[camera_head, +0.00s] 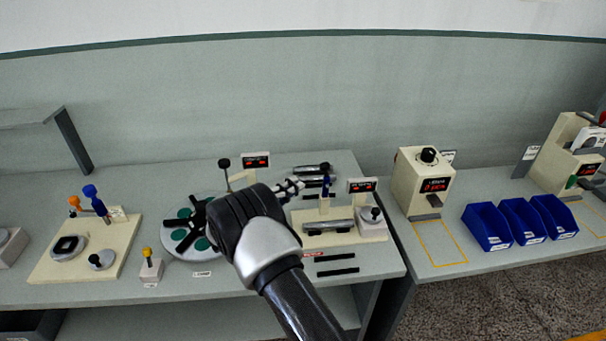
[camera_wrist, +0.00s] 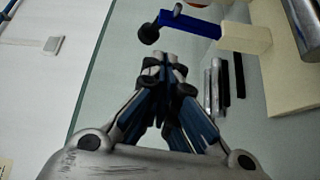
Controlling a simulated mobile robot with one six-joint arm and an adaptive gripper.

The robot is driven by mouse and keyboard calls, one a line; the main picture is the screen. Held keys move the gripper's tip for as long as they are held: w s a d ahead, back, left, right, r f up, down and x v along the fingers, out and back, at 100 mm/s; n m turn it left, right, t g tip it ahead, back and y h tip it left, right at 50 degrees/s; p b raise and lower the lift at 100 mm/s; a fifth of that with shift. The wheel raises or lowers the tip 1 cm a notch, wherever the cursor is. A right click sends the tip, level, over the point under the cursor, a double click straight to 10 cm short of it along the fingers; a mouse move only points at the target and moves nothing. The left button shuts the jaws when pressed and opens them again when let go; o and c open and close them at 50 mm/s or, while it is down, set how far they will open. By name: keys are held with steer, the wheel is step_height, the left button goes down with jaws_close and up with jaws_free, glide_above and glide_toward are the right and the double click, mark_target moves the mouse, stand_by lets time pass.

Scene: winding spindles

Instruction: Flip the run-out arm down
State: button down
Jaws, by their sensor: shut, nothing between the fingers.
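The run-out arm looks to be the short blue arm (camera_head: 326,185) on a cream fixture (camera_head: 370,230), standing up above a grey cylinder (camera_head: 328,227). In the wrist view the blue arm (camera_wrist: 188,22) reaches left from a cream block (camera_wrist: 245,38) and ends in a black ball (camera_wrist: 149,33). My gripper (camera_head: 298,184) is just left of the blue arm in the head view. In the wrist view its closed fingertips (camera_wrist: 166,62) point toward the black ball, with a small gap in the picture. The gripper is shut and empty. Whether it touches the arm is unclear.
A red-digit display (camera_head: 361,185) stands right of the blue arm. A round plate (camera_head: 178,240) with a black cross is left of my arm, near a black-knobbed lever (camera_head: 224,163). Blue bins (camera_head: 487,227) sit far right.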

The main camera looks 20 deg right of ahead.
mark_target(325, 181)
steer(key=shift+w+a+f+n+t, duration=0.3)
steer(key=shift+w+a+f+t, duration=0.3)
steer(key=shift+w+f, duration=0.1)
steer(key=d+b, duration=0.2)
steer(key=d, duration=0.6)
steer(key=shift+r, duration=0.25)
steer(key=shift+d, duration=0.1)
